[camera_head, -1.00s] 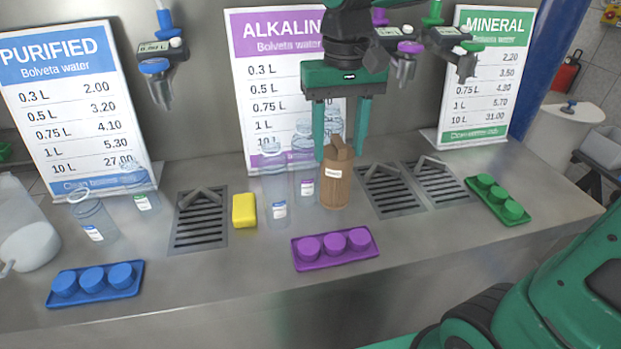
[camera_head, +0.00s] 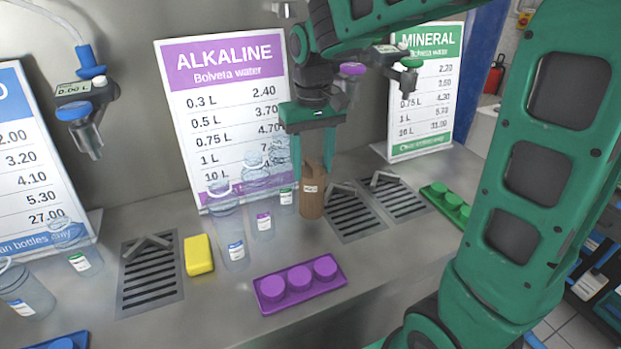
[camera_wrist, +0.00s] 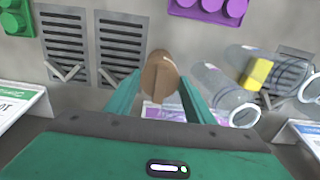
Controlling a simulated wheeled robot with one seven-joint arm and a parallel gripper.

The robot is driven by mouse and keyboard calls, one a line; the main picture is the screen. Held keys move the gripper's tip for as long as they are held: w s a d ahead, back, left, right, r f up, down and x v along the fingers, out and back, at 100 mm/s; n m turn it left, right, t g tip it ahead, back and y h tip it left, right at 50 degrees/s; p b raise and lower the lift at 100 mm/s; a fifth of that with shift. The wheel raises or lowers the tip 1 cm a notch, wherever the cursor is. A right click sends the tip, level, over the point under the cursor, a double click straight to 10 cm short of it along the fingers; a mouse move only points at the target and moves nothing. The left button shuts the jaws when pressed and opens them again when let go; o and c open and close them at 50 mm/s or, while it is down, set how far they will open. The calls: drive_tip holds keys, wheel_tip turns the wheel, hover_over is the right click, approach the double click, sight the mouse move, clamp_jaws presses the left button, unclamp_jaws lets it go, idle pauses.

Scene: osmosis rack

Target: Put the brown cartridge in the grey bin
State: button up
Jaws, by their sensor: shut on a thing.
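The brown cartridge (camera_head: 312,198) is upright at the counter, between the clear bottles and the drain grates, with a small white label near its top. My gripper (camera_head: 312,166) comes down from above and is shut on its upper part, one green finger on each side. In the wrist view the cartridge (camera_wrist: 160,76) is seen from its end between the fingers (camera_wrist: 160,90). I cannot tell whether its base touches the counter. The grey bin is not visible in the current views.
Clear bottles (camera_head: 262,222) stand close left of the cartridge. A purple tray (camera_head: 300,284) lies in front, a yellow sponge (camera_head: 198,255) to the left. Drain grates (camera_head: 355,212) and a green tray (camera_head: 448,205) lie to the right. The alkaline sign (camera_head: 225,100) stands behind.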

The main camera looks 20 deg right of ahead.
drive_tip(key=shift+w+d+f, duration=0.15)
drive_tip(key=shift+d, duration=0.1)
drive_tip(key=shift+f, duration=2)
drive_tip(key=o, duration=1.5)
drive_tip(key=shift+f, duration=0.1)
drive_tip(key=shift+c, duration=0.2)
wheel_tip(320, 180, up, 12)
drive_tip(key=shift+r, duration=0.1)
